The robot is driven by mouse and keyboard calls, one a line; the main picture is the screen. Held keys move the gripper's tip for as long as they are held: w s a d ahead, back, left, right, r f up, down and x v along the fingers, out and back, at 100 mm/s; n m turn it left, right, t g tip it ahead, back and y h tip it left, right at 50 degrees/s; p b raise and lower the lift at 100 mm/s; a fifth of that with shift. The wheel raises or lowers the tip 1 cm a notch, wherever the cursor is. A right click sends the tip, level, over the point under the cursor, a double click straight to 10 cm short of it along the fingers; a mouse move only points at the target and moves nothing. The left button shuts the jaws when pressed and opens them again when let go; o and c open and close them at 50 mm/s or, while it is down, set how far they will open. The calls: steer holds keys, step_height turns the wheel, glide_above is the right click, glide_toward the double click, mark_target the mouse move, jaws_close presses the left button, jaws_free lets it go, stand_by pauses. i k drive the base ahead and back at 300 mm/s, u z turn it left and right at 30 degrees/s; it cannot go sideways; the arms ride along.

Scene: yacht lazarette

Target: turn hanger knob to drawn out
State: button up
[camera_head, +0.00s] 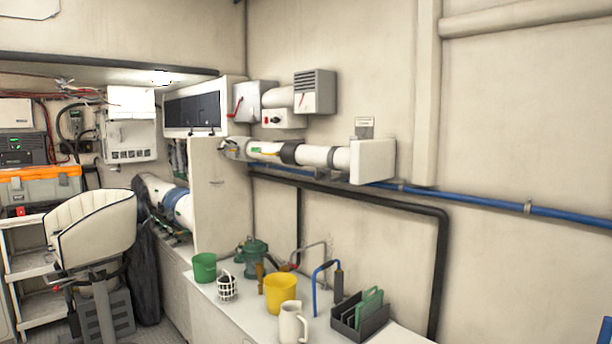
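No part is plainly marked as the hanger knob, and I cannot tell which one it is. A small white box (285,119) on the wall carries a small red and black knob (267,119). Left of it, a grey-white box (257,97) has a red lever (236,107) on its left side. Above right, a louvred box (315,92) has a small red pointer or lever on its front. The knob's setting is too small to read. My gripper is not in view.
A white pipe (318,155) with an end box (373,161) juts out below the boxes. A counter below holds a yellow bucket (280,291), a white jug (291,325), a green pot (204,267) and a dark rack (358,318). A cream seat (95,232) stands at left.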

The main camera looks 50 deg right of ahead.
mark_target(319, 175)
steer(key=z, duration=0.05)
steer(key=i, duration=0.85)
steer(key=u, duration=0.25)
